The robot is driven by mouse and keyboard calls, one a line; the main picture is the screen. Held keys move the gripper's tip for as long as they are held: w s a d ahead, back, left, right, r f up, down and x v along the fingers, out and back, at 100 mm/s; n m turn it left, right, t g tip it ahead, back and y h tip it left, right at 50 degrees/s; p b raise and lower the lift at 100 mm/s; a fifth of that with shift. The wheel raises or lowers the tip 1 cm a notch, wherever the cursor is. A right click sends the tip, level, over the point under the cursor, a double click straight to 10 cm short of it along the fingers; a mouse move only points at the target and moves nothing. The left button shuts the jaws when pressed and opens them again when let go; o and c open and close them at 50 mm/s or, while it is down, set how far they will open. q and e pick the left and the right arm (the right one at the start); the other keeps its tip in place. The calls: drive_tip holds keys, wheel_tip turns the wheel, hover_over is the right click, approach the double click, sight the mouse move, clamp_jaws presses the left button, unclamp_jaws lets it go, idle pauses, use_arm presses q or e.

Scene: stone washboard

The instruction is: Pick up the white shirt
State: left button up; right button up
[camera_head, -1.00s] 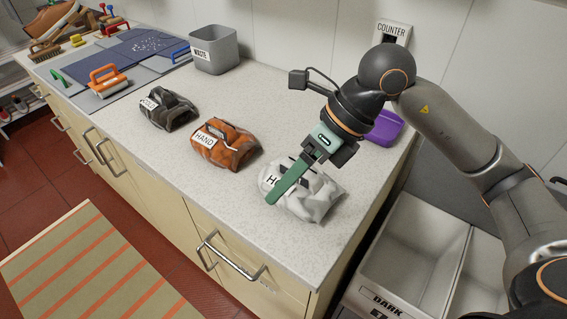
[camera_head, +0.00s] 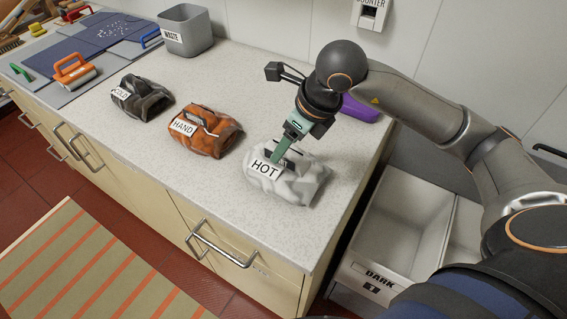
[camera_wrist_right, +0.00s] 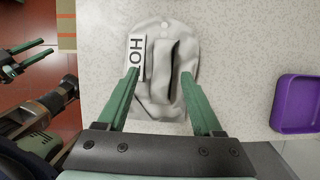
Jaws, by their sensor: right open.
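The white shirt (camera_head: 300,185) is a folded grey-white bundle with a HOT label, lying on the counter near its right end. In the right wrist view the shirt (camera_wrist_right: 158,95) lies below and between my right gripper's two green fingers. My right gripper (camera_head: 282,153) is open, pointing down over the shirt; whether its fingertips touch the cloth I cannot tell. It also shows in the right wrist view (camera_wrist_right: 160,75), one finger to each side of the shirt's middle fold. My left gripper (camera_wrist_right: 40,54) shows at the left of the right wrist view, its fingers apart and empty, away from the shirt.
An orange bundle labelled HAND (camera_head: 208,138) and a dark bundle (camera_head: 142,100) lie left of the shirt. A purple tray (camera_head: 360,108) is behind my right arm. A grey waste bin (camera_head: 187,35) stands at the back. A bin labelled DARK (camera_head: 400,225) stands beyond the counter's right edge.

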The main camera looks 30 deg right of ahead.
sight(284, 162)
drive_tip(key=x, duration=0.3)
drive_tip(key=shift+w+f, duration=0.1)
drive_tip(key=shift+w, duration=0.05)
drive_tip(key=shift+c, duration=0.2)
clamp_jaws()
idle(1.1)
